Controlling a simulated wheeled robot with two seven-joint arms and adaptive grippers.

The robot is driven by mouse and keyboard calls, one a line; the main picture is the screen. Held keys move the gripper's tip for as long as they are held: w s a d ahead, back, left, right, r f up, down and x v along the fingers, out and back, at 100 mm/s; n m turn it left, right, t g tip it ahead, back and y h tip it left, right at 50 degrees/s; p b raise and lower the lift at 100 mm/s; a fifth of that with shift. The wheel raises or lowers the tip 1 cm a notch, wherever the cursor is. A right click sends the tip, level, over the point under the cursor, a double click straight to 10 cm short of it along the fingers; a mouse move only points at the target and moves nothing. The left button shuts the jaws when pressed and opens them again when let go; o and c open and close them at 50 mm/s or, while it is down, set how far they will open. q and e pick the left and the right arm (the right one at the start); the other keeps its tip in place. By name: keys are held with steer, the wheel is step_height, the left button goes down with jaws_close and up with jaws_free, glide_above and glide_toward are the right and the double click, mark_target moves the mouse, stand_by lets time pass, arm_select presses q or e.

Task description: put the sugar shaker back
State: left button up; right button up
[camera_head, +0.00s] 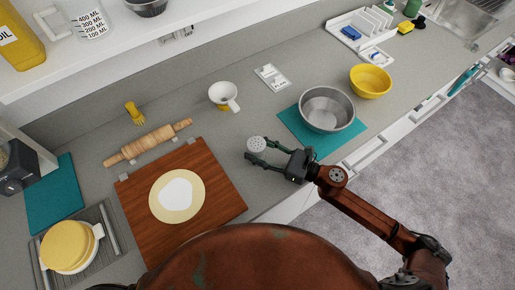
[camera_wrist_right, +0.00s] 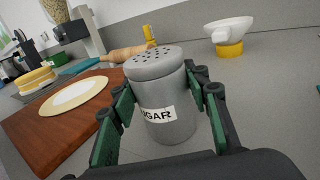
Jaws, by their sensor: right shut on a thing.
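The sugar shaker is a grey metal cylinder with a perforated lid and a label whose visible part reads "GAR". It shows in the right wrist view (camera_wrist_right: 163,98) and in the head view (camera_head: 257,146). My right gripper (camera_head: 262,154) is shut on it, one finger on each side, and it looks upright. I cannot tell whether its base touches the counter. In the right wrist view my right gripper's fingers (camera_wrist_right: 160,115) flank its body. My left gripper is not in view.
The wooden board (camera_head: 224,196) with a flat dough round lies left of the shaker. A metal bowl (camera_head: 327,110) on a teal mat (camera_head: 290,118) stands right. A white funnel-like cup (camera_head: 222,94), rolling pin (camera_head: 147,144) and yellow bowl (camera_head: 370,81) are behind. Bare counter surrounds the shaker.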

steer(key=shift+r, duration=0.15)
steer(key=shift+f, duration=0.3)
steer(key=o, duration=1.3)
steer(key=shift+r, duration=0.1)
